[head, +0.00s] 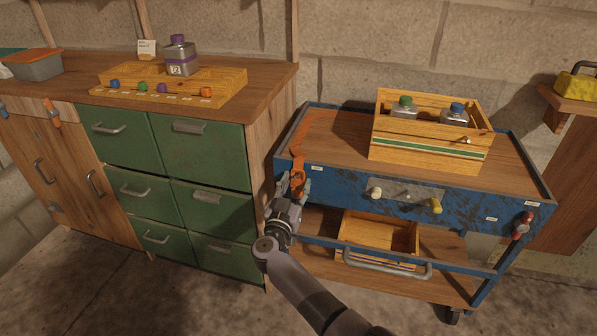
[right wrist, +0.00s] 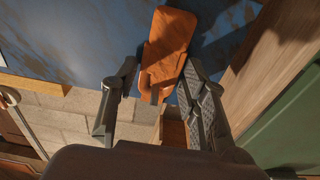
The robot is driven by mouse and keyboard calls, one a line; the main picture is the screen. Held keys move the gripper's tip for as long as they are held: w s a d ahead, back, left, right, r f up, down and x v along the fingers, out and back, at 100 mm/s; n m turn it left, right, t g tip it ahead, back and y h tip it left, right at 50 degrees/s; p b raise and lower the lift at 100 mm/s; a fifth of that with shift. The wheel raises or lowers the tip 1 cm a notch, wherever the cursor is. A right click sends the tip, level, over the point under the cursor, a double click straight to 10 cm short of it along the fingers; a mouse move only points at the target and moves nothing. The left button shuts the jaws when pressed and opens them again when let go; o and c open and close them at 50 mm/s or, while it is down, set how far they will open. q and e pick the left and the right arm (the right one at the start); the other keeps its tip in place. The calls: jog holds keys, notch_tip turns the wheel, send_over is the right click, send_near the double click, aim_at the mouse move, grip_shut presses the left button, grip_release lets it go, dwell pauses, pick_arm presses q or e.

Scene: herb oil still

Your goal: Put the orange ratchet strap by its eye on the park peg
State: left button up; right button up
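The orange ratchet strap (head: 299,158) lies over the blue cart's top front edge near its left corner and hangs down the front. Its lower end is at my right gripper (head: 294,185). In the right wrist view, an orange part of the strap (right wrist: 168,42) lies between and just beyond the tips of my right gripper (right wrist: 160,80). The fingers stand apart, with a gap on the left side; the right fingertip is close to the strap, and contact is unclear. The cart front carries a pale knob (head: 375,193) and a yellow one (head: 436,206); I cannot tell which is the park peg. My left gripper is out of view.
A wooden crate (head: 420,155) with capped bottles stands on the cart (head: 330,180). A red item (head: 522,226) hangs at its front right corner. A green-drawered cabinet (head: 205,160) is close on the left. An open box (head: 380,235) sits on the lower shelf.

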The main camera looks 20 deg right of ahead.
jog(key=o, duration=0.3)
jog(key=shift+o, duration=0.2)
jog(key=v, duration=0.7)
jog(key=shift+s+a, duration=0.15)
jog(key=shift+s, duration=0.05)
